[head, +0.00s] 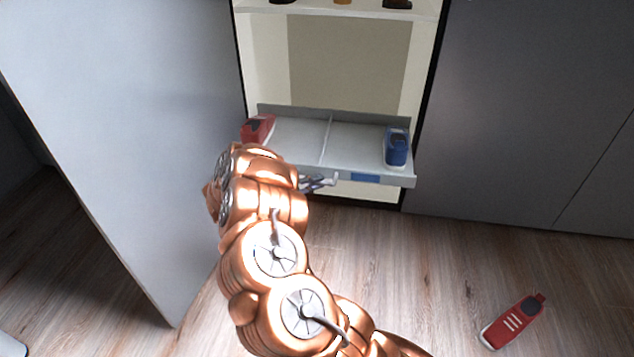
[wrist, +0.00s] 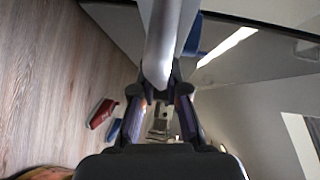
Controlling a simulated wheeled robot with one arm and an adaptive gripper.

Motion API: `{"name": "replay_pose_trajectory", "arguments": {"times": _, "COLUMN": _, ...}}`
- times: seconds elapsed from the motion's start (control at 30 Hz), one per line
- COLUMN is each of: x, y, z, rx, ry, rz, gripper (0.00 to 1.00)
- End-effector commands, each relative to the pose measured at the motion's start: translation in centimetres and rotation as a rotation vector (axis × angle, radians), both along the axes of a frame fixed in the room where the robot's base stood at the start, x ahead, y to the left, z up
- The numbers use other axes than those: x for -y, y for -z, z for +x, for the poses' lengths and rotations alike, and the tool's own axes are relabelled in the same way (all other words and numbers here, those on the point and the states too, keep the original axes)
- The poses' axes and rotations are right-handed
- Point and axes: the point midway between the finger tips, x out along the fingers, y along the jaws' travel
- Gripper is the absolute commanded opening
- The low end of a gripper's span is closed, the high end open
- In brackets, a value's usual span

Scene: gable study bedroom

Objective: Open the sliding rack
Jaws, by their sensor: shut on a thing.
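The sliding rack (head: 350,165) is a grey tray with a thin divider, low in the open cabinet, and it appears to stick out somewhat past the cabinet front. A red shoe (head: 258,128) stands on its left part and a blue shoe (head: 396,147) on its right part. My gripper (head: 318,183) is at the rack's front edge, partly hidden by my arm. In the wrist view, my gripper (wrist: 160,105) has its fingers closed around a pale bar (wrist: 160,55), which looks like the rack's handle.
A grey door (head: 120,130) stands open on the left. Dark closed cabinet fronts (head: 530,110) are on the right. A shelf (head: 340,10) with items is above. A red shoe (head: 514,322) lies on the wooden floor at the right front. The floor before the rack is otherwise clear.

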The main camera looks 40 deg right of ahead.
Motion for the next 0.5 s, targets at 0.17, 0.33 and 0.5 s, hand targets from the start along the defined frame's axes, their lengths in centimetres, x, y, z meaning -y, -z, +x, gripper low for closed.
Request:
{"name": "replay_pose_trajectory", "arguments": {"times": 0.17, "x": 0.23, "y": 0.02, "z": -0.28, "rx": -0.001, "ry": 0.008, "rz": 0.000, "gripper": 0.26}}
{"name": "replay_pose_trajectory", "arguments": {"times": 0.33, "x": 0.11, "y": 0.02, "z": -0.13, "rx": -0.001, "ry": 0.004, "rz": 0.000, "gripper": 0.39}}
{"name": "replay_pose_trajectory", "arguments": {"times": 0.5, "x": 0.09, "y": 0.02, "z": -0.07, "rx": 0.000, "ry": 0.002, "rz": 0.000, "gripper": 0.39}}
